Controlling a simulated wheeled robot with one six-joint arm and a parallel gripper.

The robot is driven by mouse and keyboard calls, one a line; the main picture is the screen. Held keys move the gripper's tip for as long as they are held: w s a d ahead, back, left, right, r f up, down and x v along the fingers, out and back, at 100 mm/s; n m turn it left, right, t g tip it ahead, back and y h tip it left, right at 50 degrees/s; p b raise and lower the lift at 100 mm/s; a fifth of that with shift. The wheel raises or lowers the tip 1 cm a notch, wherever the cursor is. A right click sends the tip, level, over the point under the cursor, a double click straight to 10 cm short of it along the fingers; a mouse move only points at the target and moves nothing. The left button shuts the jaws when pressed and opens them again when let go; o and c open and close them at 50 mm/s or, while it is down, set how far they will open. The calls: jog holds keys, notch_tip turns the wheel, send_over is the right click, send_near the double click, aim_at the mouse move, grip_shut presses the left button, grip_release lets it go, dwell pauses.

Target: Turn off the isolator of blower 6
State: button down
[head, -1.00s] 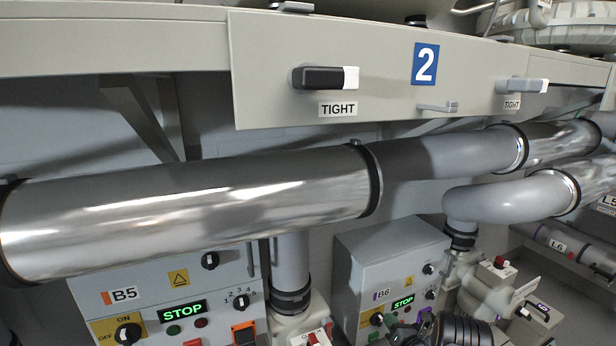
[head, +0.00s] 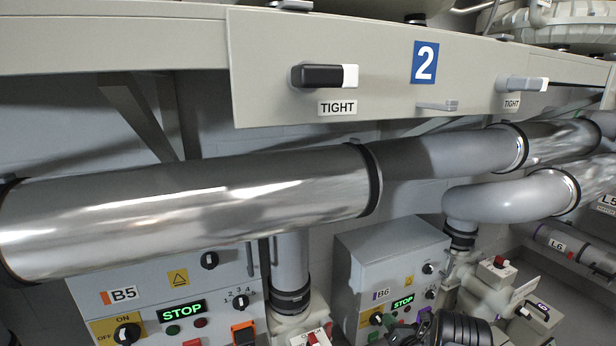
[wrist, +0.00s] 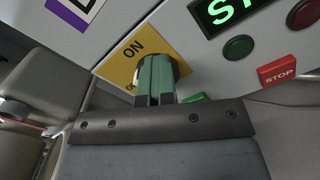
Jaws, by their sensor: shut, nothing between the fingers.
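The B6 control box (head: 390,275) stands at the lower right of the head view, its green display reading STOP. Its isolator has a yellow ON/OFF plate (wrist: 122,62), which also shows in the head view (head: 366,318). The isolator knob is dark and mostly hidden behind my fingers in the wrist view, so its position cannot be told. My gripper (wrist: 156,75) is shut and empty, its green fingertips right in front of the plate, over the knob. Whether they touch the knob cannot be told.
A green button (wrist: 238,47), a red button and a red STOP button (wrist: 279,71) lie right of the isolator in the wrist view. The B5 box (head: 165,305) stands left. A large metal pipe (head: 190,215) runs above both boxes.

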jog(key=shift+s+a+r, duration=0.25)
jog(key=shift+a+r, duration=0.1)
jog(key=shift+a, duration=0.2)
jog(key=shift+s+a+r, duration=0.1)
jog(key=shift+s+a, duration=0.05)
jog(key=shift+a, duration=0.2)
jog(key=shift+r, duration=0.2)
dwell(0.3)
jog(key=shift+r, duration=0.25)
jog(key=p+v, duration=0.2)
jog(key=v, duration=0.4)
dwell(0.3)
